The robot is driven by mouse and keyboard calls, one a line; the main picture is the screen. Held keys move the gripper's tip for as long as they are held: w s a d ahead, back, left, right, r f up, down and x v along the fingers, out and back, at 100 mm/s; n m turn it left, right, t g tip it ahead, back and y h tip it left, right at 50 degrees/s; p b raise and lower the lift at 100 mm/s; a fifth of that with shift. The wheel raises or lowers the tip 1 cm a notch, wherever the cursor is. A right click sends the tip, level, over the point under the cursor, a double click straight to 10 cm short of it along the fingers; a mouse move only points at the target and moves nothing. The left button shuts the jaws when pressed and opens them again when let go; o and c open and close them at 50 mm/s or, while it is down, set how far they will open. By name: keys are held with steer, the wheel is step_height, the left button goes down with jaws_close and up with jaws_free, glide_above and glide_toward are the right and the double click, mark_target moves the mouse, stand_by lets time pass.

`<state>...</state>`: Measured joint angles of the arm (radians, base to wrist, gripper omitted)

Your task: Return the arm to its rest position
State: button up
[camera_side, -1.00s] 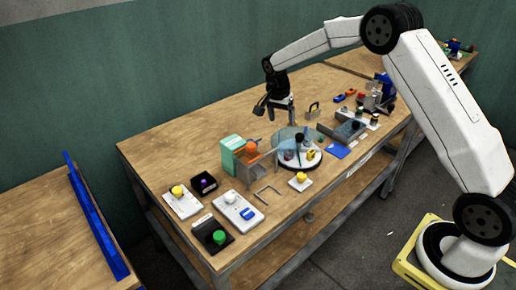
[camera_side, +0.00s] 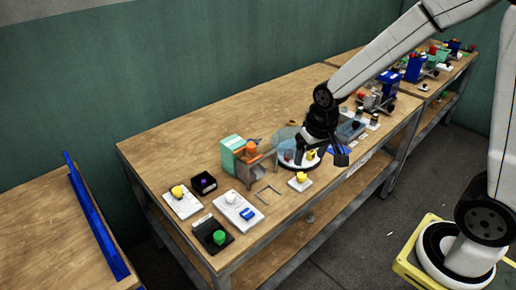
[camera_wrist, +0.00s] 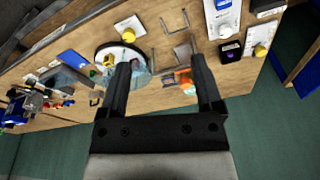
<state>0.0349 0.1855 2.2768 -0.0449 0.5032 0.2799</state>
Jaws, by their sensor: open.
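My gripper (camera_side: 340,153) hangs above the front part of the wooden bench, over the round white plate (camera_side: 287,164) in the side view. In the wrist view my gripper's (camera_wrist: 160,62) two black fingers are spread wide with nothing between their tips. The arm reaches in from the upper right and is bent down at the wrist. My gripper hides part of the round plate and the things behind it in the side view.
The green box (camera_side: 232,151) with an orange-topped grey press (camera_side: 256,170) stands left of the plate. Switch boxes (camera_side: 184,202) and a green button (camera_side: 219,237) lie at the bench's near left. A grey block (camera_side: 350,131) and blue-and-grey machines (camera_side: 389,83) stand right. The bench's back left is clear.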

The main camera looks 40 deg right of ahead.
steer(key=s+a+f+n, duration=0.1)
steer(key=s+n, duration=0.2)
steer(key=s, duration=0.4)
steer(key=shift+s+a+t, duration=0.2)
steer(key=shift+a+t, duration=0.1)
steer(key=shift+w, duration=0.15)
stand_by(0.6)
